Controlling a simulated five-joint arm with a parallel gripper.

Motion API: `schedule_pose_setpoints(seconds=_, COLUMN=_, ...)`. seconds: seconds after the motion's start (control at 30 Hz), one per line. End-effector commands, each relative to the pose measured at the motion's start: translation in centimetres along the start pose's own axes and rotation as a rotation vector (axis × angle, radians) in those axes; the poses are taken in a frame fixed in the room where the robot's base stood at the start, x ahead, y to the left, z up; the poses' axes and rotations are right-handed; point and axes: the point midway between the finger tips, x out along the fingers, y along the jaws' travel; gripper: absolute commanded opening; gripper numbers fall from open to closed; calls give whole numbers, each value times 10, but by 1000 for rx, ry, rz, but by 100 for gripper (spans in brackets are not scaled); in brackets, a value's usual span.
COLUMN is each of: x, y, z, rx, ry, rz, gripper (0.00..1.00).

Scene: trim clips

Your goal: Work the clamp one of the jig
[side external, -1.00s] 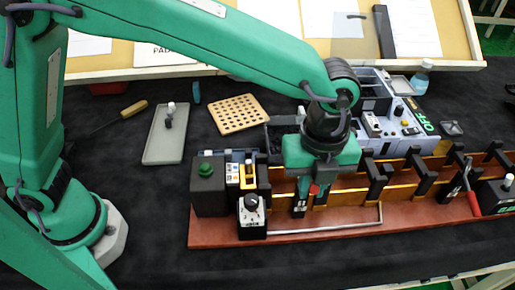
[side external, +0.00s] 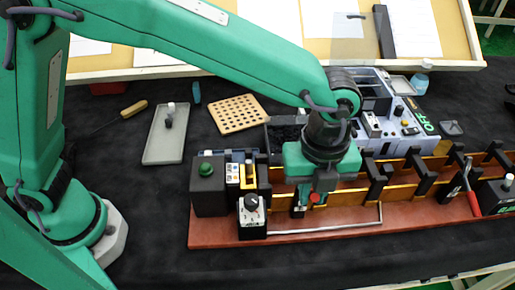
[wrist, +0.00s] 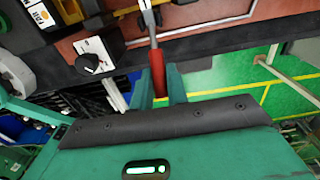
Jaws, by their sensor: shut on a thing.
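The jig (side external: 345,222) is a long red-brown base with black uprights and amber rails. My gripper (side external: 316,192) is low over its left-middle part. It is shut on the red handle of a clamp (side external: 315,198), mostly hidden by my fingers in the side view. In the wrist view the red handle (wrist: 157,72) stands between the two green fingers of my gripper (wrist: 158,90). Its metal lever (wrist: 148,18) runs up out of the frame. A second red-handled clamp (side external: 472,198) stands at the jig's right, apart from my gripper.
A black box with a green button (side external: 206,185) and a knob box (side external: 251,215) stand at the jig's left end. A thin metal rod (side external: 330,229) runs along the front. Behind are a perforated board (side external: 238,114), a grey tray (side external: 165,145) and a grey-blue console (side external: 390,125).

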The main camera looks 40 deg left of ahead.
Motion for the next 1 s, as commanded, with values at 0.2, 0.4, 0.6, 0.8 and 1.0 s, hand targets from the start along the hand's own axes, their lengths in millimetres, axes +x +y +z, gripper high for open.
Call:
schedule_pose_setpoints(seconds=0.2, x=3, y=0, z=-2, rx=2, ry=0, rz=1, gripper=6)
schedule_pose_setpoints(seconds=0.4, x=6, y=0, z=-5, rx=2, ry=0, rz=1, gripper=6)
schedule_pose_setpoints(seconds=0.6, x=9, y=0, z=-7, rx=1, ry=0, rz=0, gripper=6)
schedule_pose_setpoints(seconds=0.8, x=10, y=0, z=-8, rx=1, ry=0, rz=0, gripper=6)
schedule_pose_setpoints(seconds=1.0, x=9, y=0, z=-8, rx=1, ry=0, rz=0, gripper=6)
